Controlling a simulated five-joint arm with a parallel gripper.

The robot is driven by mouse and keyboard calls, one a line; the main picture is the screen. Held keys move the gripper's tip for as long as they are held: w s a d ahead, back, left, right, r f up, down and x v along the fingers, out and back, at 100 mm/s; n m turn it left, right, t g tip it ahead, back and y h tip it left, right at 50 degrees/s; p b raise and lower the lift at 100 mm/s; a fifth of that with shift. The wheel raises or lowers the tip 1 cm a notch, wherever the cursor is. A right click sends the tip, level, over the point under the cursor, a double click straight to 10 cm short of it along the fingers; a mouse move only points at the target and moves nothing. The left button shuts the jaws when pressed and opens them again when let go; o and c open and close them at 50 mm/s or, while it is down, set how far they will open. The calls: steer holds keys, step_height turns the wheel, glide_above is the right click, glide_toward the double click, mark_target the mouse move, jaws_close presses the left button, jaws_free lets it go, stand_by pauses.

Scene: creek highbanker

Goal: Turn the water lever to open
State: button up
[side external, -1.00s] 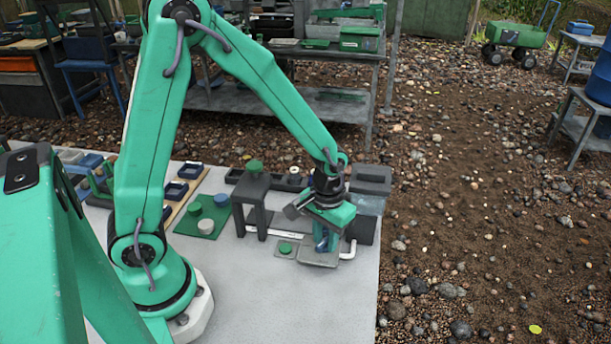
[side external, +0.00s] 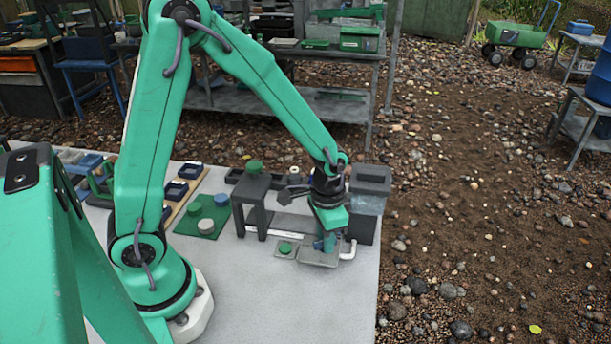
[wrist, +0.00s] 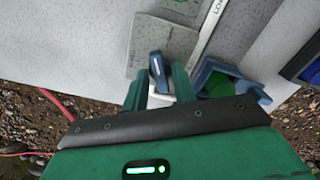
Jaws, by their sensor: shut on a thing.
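The water lever shows in the wrist view as a dark blue handle (wrist: 158,70) standing between my two green fingers. My gripper (wrist: 159,90) is shut on it. In the side external view my gripper (side external: 327,240) points down over a grey plate (side external: 318,258) near the table's right edge. There the fingers and wrist hide most of the lever, and I cannot read its exact angle. A white pipe end (side external: 349,250) sticks out just right of the plate.
A small plate with a green button (side external: 285,247) lies just left of the lever. A dark stand (side external: 252,203) with a green knob is further left. A grey hopper box (side external: 371,180) stands close behind my gripper. The front tabletop (side external: 290,305) is clear.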

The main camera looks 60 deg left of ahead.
steer(key=shift+m, duration=3)
steer(key=o, duration=0.5)
steer(key=shift+r, duration=3.5)
